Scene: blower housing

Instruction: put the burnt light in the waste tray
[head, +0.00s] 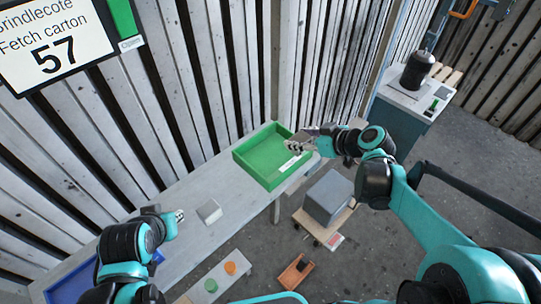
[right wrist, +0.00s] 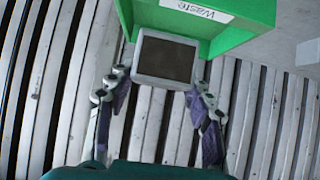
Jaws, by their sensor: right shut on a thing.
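The burnt light (right wrist: 166,59), a square pale-framed block with a dark face, is between the fingers of my right gripper (right wrist: 158,84). That gripper is shut on it. The waste tray (right wrist: 255,40) is green with a white "Waste" label; the light overlaps its edge in the right wrist view. In the head view the right gripper (head: 298,142) is at the right side of the green tray (head: 253,143), and the held light is hard to make out. My left gripper (head: 179,215) is over the bench; its fingers are too small to tell open from shut.
A pale square block (head: 209,211) lies on the bench (head: 210,184), right of my left gripper. A blue tray (head: 72,288) is at the lower left. A grey box (head: 328,196) stands on a low cart beside the bench. A slatted wall (head: 190,70) rises behind.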

